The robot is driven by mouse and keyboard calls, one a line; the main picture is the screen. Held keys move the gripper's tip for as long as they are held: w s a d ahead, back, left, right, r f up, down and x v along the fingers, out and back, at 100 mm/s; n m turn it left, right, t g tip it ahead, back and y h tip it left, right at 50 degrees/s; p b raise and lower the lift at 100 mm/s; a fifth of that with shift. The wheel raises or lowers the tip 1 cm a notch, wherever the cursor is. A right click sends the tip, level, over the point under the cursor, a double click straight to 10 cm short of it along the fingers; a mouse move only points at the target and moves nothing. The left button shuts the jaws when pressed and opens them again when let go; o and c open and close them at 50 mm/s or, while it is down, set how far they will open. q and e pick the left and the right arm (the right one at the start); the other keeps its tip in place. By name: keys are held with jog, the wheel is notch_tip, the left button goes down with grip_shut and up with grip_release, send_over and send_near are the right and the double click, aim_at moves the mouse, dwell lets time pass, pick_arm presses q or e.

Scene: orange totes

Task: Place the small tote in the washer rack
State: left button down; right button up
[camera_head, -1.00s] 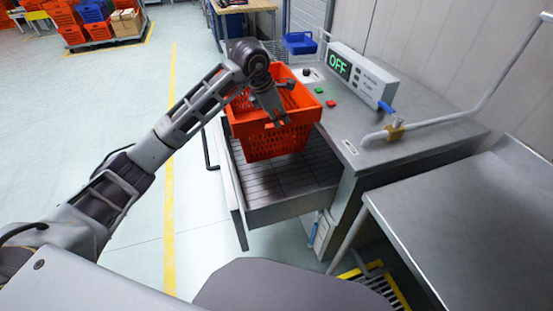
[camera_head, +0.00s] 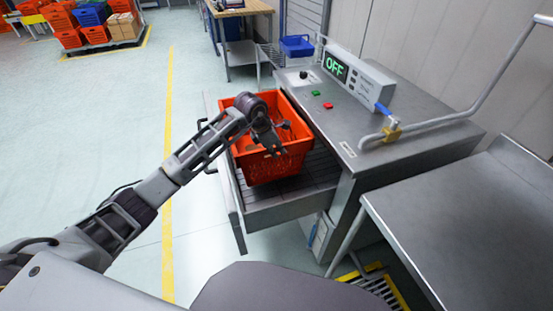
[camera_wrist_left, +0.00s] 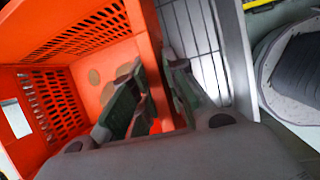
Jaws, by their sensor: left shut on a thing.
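The small orange tote (camera_head: 262,168) is low inside the pulled-out drawer of the washer, which holds the washer rack (camera_head: 310,178). The tote looks roughly level, with its near wall facing me; whether its base touches the rack is hidden. My left gripper (camera_head: 275,150) is shut on the tote's near wall. In the left wrist view the gripper's fingers (camera_wrist_left: 155,100) straddle the orange tote wall (camera_wrist_left: 150,50), and the rack's wire grid (camera_wrist_left: 192,35) shows beside it. My right gripper is not in view.
A metal table (camera_head: 450,230) is at the front right. Open floor lies left.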

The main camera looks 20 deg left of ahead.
pick_arm(q)
jog(key=shift+w+f, duration=0.1)
jog(key=shift+f, duration=0.45)
notch_tip(320, 180, down, 4)
jog(key=shift+r, duration=0.2)
jog(key=c, duration=1.4)
grip_release()
jog(key=shift+f, duration=0.1)
jog(key=shift+c, duration=0.2)
jog(key=v, duration=1.2)
